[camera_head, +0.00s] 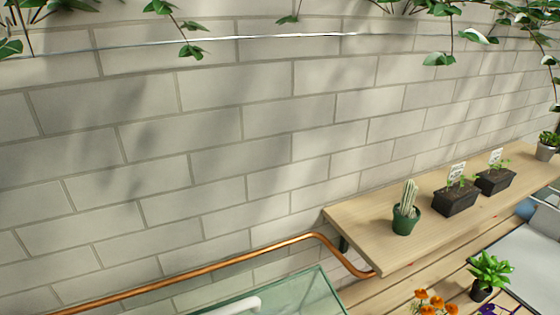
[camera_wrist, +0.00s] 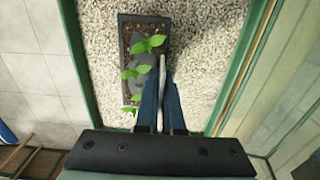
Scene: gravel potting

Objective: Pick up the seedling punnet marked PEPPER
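In the wrist view, a long dark punnet (camera_wrist: 128,45) with soil and several green seedlings stands on pale gravel. My gripper (camera_wrist: 162,75) is at its right side, its two dark fingers close together. A narrow whitish strip, perhaps a label seen edge-on, shows between and beyond the fingertips. I cannot tell whether the fingers press on it. No writing on this punnet is readable. In the head view, two more dark punnets, a nearer one (camera_head: 456,200) and a farther one (camera_head: 494,181), stand on the wooden shelf, each with a white label too small to read.
The gravel (camera_wrist: 205,50) lies in a green-framed tray (camera_wrist: 246,55). A potted cactus (camera_head: 405,215) stands on the wooden shelf (camera_head: 365,232). A copper pipe (camera_head: 200,274) runs along the brick wall. Below are a green plant (camera_head: 490,270) and orange flowers (camera_head: 432,302).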

